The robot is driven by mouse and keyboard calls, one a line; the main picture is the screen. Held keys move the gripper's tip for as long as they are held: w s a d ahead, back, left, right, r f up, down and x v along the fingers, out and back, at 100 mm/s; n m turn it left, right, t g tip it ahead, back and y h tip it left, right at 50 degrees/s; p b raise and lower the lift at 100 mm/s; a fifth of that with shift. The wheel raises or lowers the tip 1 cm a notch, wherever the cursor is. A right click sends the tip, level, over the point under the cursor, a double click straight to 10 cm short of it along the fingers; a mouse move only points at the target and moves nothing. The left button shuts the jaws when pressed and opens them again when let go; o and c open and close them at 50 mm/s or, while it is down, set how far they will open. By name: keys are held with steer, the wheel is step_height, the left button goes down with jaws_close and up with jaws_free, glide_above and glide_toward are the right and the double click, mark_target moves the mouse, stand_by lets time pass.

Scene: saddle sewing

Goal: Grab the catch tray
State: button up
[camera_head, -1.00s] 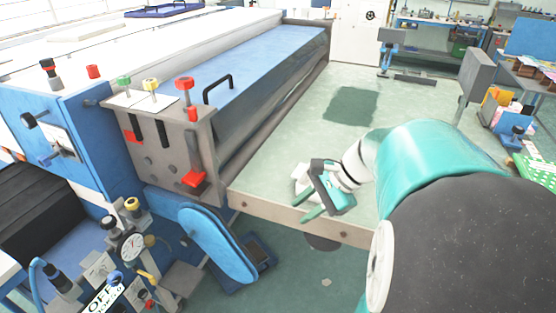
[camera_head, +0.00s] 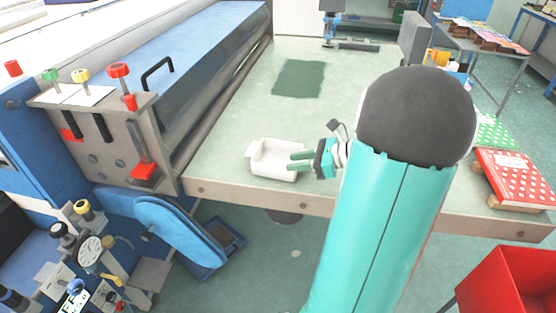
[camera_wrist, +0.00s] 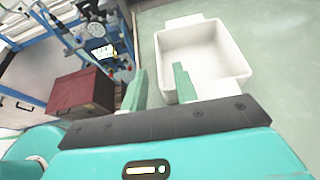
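The catch tray is a small white open box with lip-like ends (camera_head: 272,172). It rests on the pale green table top near its front edge and looks empty. My gripper (camera_head: 290,161) is at the tray's right side, its teal fingers pointing left at it. In the wrist view the tray (camera_wrist: 207,50) fills the upper middle. My gripper (camera_wrist: 160,72) is open there, with a gap between its fingers. One finger shows outside the tray's left wall; the other overlaps the tray's near left part. I cannot tell whether either finger touches it.
The table (camera_head: 225,145) is clear around the tray, with a dark green patch (camera_head: 299,78) behind. A grey and blue machine (camera_head: 150,130) borders it on the left. A red dotted box (camera_head: 515,178) lies on the right; a red bin (camera_head: 505,285) stands lower right.

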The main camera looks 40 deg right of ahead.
steer(key=shift+x, duration=3.1)
steer(key=shift+s+a+f, duration=0.15)
jaws_close()
